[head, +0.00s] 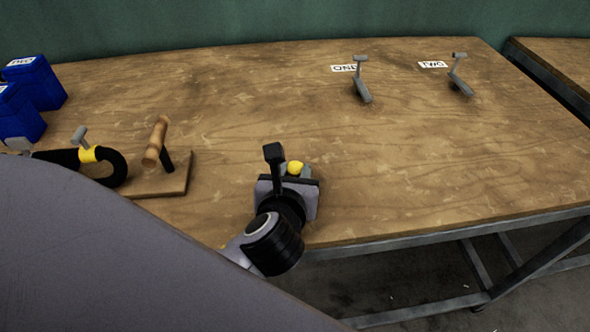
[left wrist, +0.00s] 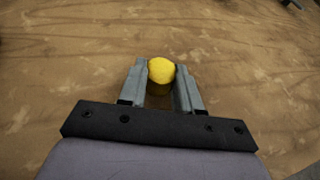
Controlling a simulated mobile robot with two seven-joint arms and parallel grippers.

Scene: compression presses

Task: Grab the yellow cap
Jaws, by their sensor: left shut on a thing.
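The yellow cap (head: 295,167) is at my left gripper, low over the front part of the wooden table. In the left wrist view the cap (left wrist: 161,70) is round and sits between the tips of the two grey fingers. My left gripper (head: 300,171) is shut on the cap; its fingers (left wrist: 162,78) touch it on both sides. In the head view the gripper body hides part of the cap and fingers. My right gripper is not in view.
The wooden table (head: 400,150) is clear around the cap. A wooden-handled press (head: 157,142) and blue bins (head: 36,83) stand at left. Two grey stands (head: 361,80), (head: 461,75) with labels stand at the back right. The front edge is close.

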